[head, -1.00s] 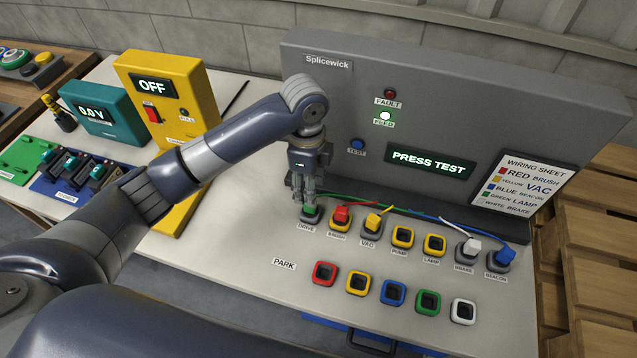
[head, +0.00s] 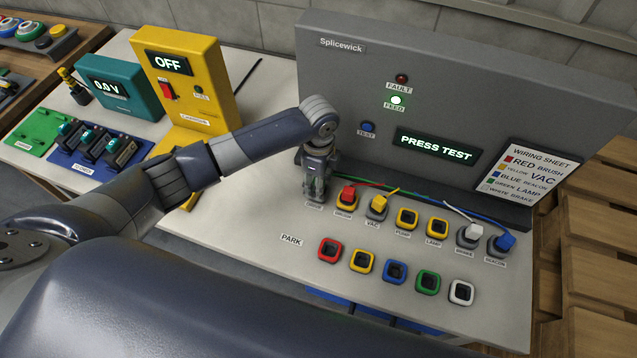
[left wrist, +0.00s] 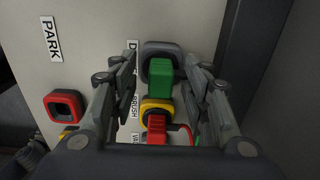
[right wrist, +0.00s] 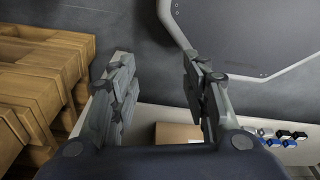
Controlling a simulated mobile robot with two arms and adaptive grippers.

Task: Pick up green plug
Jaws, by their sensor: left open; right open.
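The green plug (left wrist: 162,80) sits in the grey drive socket (left wrist: 160,47), as the left wrist view shows. My left gripper (head: 315,190) is over the drive socket in the head view, where it hides the plug. In the left wrist view its open fingers (left wrist: 166,70) stand on either side of the green plug, with a gap showing on each side. My right gripper (right wrist: 158,70) is open and empty, away from the sockets, and shows only in the right wrist view.
Beside the drive socket are the red plug (head: 347,194) and the yellow plug (head: 378,203). The white plug (head: 474,231) and blue plug (head: 505,241) are farther right. Empty park sockets, including a red one (head: 330,250), line the front. The grey panel (head: 460,90) rises behind.

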